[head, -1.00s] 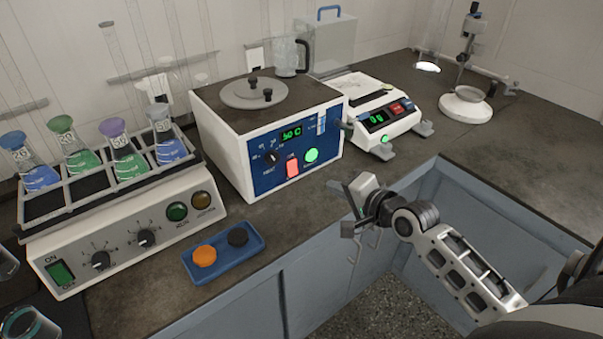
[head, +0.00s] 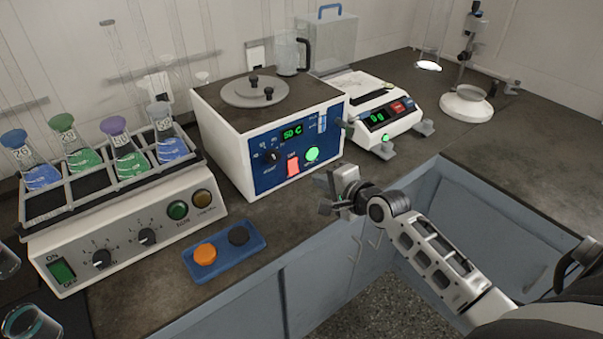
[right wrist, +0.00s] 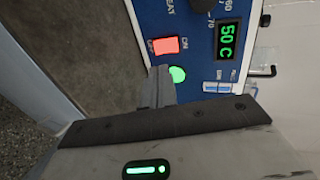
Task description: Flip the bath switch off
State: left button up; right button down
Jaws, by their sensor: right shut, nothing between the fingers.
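The bath (head: 222,137) is a white box with a dark top, a round grey lid and a blue front panel. Its display (head: 292,131) reads 50 C in green. The red bath switch (head: 292,167) is lit, low on the panel, with a round green light (head: 312,154) to its right. In the right wrist view the red switch (right wrist: 165,46) shows with the green light (right wrist: 178,75) near the fingers. My right gripper (head: 324,192) is shut and empty, in front of and below the panel's right part, apart from the switch. My left gripper is out of view.
A shaker (head: 130,226) with several flasks stands left. A blue tray (head: 225,262) with an orange and a dark cap lies at the bench front. A balance (head: 385,124) stands right of the bath. The bench edge runs below my right arm.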

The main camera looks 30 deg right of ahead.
aim_at(294, 171)
jog(key=x, duration=0.7)
jog(key=shift+w+f+b, duration=0.1)
jog(key=shift+w+b, duration=0.1)
jog(key=shift+b, duration=0.1)
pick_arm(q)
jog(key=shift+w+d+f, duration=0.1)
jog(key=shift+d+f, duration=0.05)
pick_arm(e)
jog(key=shift+w+f, duration=0.15)
jog(key=shift+w, duration=0.25)
jog(key=shift+a, duration=0.1)
